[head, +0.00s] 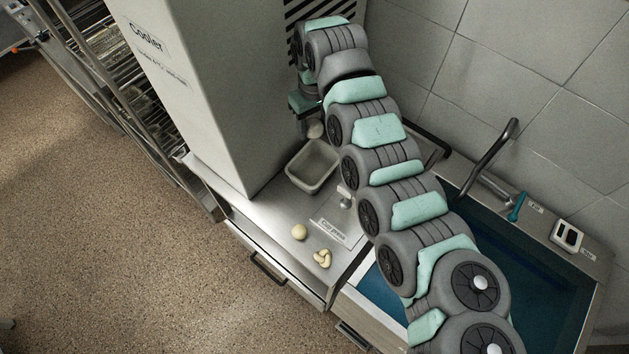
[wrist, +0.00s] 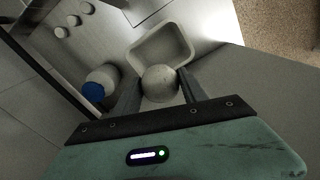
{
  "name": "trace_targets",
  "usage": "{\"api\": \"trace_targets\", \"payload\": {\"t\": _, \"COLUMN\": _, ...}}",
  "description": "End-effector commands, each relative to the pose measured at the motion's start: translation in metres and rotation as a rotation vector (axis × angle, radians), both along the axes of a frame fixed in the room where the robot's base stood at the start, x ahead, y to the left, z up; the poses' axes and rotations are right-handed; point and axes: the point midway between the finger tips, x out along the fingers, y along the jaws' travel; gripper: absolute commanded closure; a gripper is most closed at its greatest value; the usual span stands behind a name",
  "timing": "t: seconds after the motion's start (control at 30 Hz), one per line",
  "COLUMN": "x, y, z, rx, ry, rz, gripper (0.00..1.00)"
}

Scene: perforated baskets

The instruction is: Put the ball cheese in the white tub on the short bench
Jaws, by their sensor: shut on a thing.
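In the wrist view, my gripper (wrist: 159,79) is shut on the pale round ball cheese (wrist: 160,84), with one dark finger on each side. The white tub (wrist: 178,36) lies just beyond the ball, and the ball overlaps its near rim in the picture. I cannot tell the ball's height above the bench. In the head view, the tub (head: 313,168) stands empty on the short bench (head: 276,207) beside the cooler. A pale round thing (head: 315,128), seemingly the held ball, shows under my arm's far end, behind the tub.
A bottle with a blue cap (wrist: 94,92) stands left of my gripper in the wrist view. A round pale piece (head: 299,232), a knotted piece (head: 322,258) and a label card (head: 330,233) lie in front of the tub. The tall cooler (head: 195,85) borders the bench; a sink (head: 550,285) is right.

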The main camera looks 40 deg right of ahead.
Motion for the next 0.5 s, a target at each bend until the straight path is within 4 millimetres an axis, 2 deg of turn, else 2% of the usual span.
{"api": "trace_targets", "payload": {"t": 0.03, "x": -0.002, "y": -0.001, "z": -0.004, "rx": -0.007, "ry": 0.001, "rz": 0.08, "gripper": 0.77}}
{"api": "trace_targets", "payload": {"t": 0.13, "x": -0.003, "y": 0.001, "z": 0.0, "rx": -0.009, "ry": 0.003, "rz": 0.22, "gripper": 0.77}}
{"api": "trace_targets", "payload": {"t": 0.33, "x": -0.007, "y": 0.004, "z": 0.001, "rx": -0.008, "ry": 0.011, "rz": 0.35, "gripper": 0.77}}
{"api": "trace_targets", "payload": {"t": 0.5, "x": -0.008, "y": 0.005, "z": -0.031, "rx": -0.004, "ry": 0.015, "rz": 0.361, "gripper": 0.77}}
